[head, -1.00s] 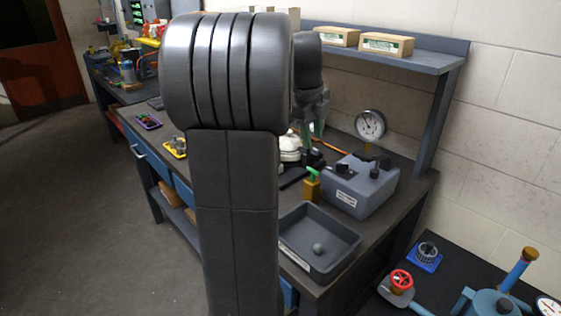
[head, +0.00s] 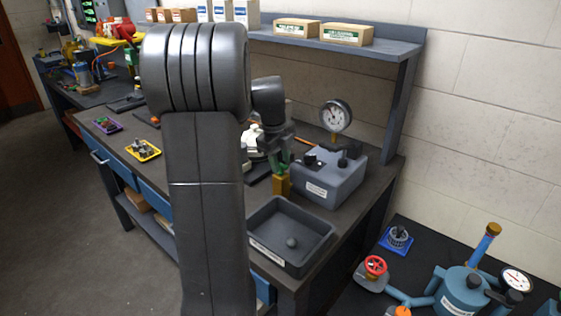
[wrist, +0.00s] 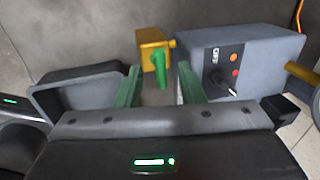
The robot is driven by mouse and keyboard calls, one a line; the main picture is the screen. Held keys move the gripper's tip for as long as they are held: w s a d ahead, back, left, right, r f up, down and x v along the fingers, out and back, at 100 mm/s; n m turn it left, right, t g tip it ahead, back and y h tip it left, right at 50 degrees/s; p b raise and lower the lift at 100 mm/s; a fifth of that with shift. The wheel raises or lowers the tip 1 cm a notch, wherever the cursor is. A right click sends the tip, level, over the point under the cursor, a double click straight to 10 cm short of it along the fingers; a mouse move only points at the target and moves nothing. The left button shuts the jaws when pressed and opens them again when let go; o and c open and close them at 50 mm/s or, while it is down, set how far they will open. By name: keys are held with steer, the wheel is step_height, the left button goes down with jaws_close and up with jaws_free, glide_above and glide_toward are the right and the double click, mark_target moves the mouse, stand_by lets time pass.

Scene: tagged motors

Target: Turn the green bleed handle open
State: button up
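The green bleed handle (wrist: 159,68) sits on a brass valve block (wrist: 151,45) beside the grey pump box (wrist: 225,60). In the wrist view the handle points toward my gripper (wrist: 160,84). My gripper is open, with one green finger on each side of the handle and visible gaps to both. I cannot tell how far the handle lies between the fingers in depth. In the head view the brass block (head: 281,183) stands at the pump box's left, and my gripper (head: 282,160) is just above it, covering most of the handle.
A dial gauge (head: 336,116) and a black knob (wrist: 219,82) marked OFF are on the pump box. A shelf with boxes (head: 345,34) is behind. A blue pump assembly (head: 462,292) stands at lower right.

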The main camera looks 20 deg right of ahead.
steer(key=shift+f, duration=0.4)
steer(key=shift+c, duration=0.4)
jaws_close()
